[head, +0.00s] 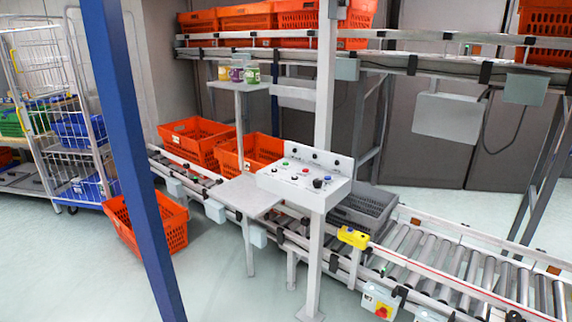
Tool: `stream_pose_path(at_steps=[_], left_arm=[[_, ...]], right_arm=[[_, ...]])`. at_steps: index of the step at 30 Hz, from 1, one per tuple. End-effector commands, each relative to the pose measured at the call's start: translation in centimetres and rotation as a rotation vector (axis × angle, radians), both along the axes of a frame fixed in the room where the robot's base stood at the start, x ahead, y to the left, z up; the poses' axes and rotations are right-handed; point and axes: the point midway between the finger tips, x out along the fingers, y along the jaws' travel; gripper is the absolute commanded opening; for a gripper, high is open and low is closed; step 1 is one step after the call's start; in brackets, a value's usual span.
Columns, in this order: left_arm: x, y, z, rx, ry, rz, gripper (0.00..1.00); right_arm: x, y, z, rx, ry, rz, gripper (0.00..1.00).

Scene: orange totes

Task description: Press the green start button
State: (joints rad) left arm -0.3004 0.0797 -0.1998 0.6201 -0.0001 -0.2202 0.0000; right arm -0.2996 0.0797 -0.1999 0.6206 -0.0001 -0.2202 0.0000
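A light grey control panel (290,181) stands on a grey post in the middle of the head view, beside the roller conveyor. Its sloped top carries several small buttons and black knobs. A small green button (285,163) appears near the panel's upper left edge, with a red one near the middle and a blue one toward the right. The buttons are tiny at this distance, so their pressed state cannot be told. Neither of my grippers is in view.
A blue post (135,150) crosses the near left. A roller conveyor (480,268) runs behind the panel, with a grey tote (365,207) and orange totes (195,140). A yellow box (353,237) sits on its near rail. Another orange tote (172,228) stands on the floor. Open floor lies in front.

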Motion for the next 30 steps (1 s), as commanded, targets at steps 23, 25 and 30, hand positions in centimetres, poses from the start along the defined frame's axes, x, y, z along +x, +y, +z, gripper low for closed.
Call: stream_pose_path(at_steps=[23, 25, 30], left_arm=[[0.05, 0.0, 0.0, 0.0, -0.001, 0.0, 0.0], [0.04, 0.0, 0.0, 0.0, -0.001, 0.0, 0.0], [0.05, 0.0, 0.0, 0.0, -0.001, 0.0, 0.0]], right_arm=[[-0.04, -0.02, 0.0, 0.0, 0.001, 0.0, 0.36], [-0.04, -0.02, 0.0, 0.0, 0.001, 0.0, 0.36], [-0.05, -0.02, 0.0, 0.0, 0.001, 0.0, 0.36]])
